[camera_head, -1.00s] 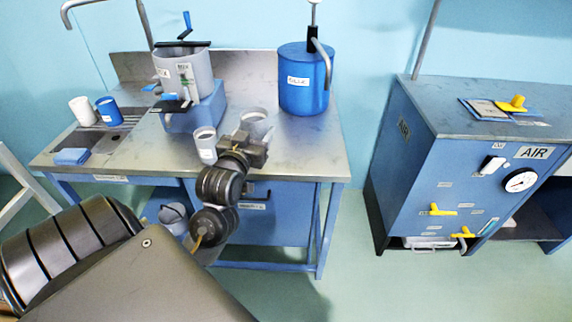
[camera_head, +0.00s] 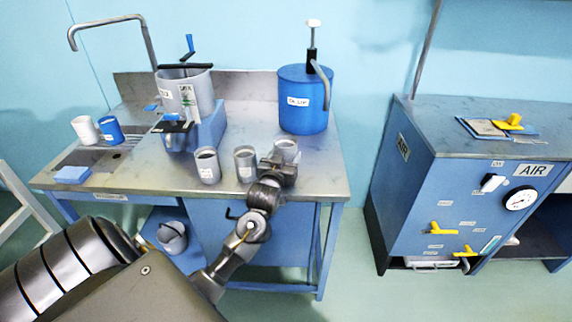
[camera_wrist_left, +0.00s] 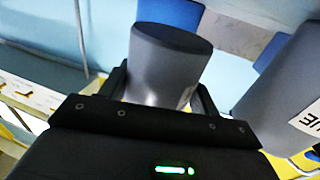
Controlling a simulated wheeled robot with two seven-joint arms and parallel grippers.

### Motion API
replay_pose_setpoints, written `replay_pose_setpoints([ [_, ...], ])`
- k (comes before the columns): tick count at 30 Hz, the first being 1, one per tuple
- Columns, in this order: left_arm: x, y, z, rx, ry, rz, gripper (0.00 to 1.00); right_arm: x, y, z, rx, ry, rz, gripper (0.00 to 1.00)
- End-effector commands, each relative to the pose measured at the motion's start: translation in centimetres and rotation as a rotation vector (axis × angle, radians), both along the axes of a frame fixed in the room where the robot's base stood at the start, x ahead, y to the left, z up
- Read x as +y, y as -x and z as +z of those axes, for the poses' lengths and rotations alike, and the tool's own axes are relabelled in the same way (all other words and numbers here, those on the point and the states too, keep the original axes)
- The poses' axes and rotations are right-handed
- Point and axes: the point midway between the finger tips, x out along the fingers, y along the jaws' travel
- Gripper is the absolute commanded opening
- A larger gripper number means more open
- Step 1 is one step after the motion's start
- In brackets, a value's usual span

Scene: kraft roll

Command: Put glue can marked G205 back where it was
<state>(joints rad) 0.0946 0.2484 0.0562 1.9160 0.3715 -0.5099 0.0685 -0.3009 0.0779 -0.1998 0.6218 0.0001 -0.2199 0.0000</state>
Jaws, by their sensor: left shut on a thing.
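My left gripper (camera_head: 281,166) is shut on a grey can (camera_head: 287,148) near the right part of the workbench. In the left wrist view the held can (camera_wrist_left: 168,68) sits between the two fingers, with no readable mark on the side shown. In the head view I cannot tell whether its base touches the bench. Two more grey cans with white labels, the middle can (camera_head: 245,164) and the left can (camera_head: 207,165), stand to its left. The G205 mark cannot be read on any can. My right gripper is not in view.
The workbench (camera_head: 320,178) has a blue pump drum (camera_head: 303,100) behind the held can. A grey pot with a blue crank (camera_head: 186,92) stands left. White (camera_head: 84,130) and blue cups (camera_head: 110,131) and a blue sponge (camera_head: 72,174) are far left. A blue air cabinet (camera_head: 440,190) stands right.

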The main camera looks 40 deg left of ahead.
Motion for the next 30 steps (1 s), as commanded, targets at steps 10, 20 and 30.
replay_pose_setpoints([
  [10,0.0,-0.5,-2.9,0.004,-0.001,-0.001,0.27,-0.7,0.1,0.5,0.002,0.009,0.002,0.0],
  [20,0.0,-0.5,-3.7,-0.001,0.0,-0.001,0.27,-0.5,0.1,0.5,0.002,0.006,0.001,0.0],
  [30,0.0,-0.5,-4.0,0.0,0.0,-0.001,0.84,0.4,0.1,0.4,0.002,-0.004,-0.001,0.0],
])
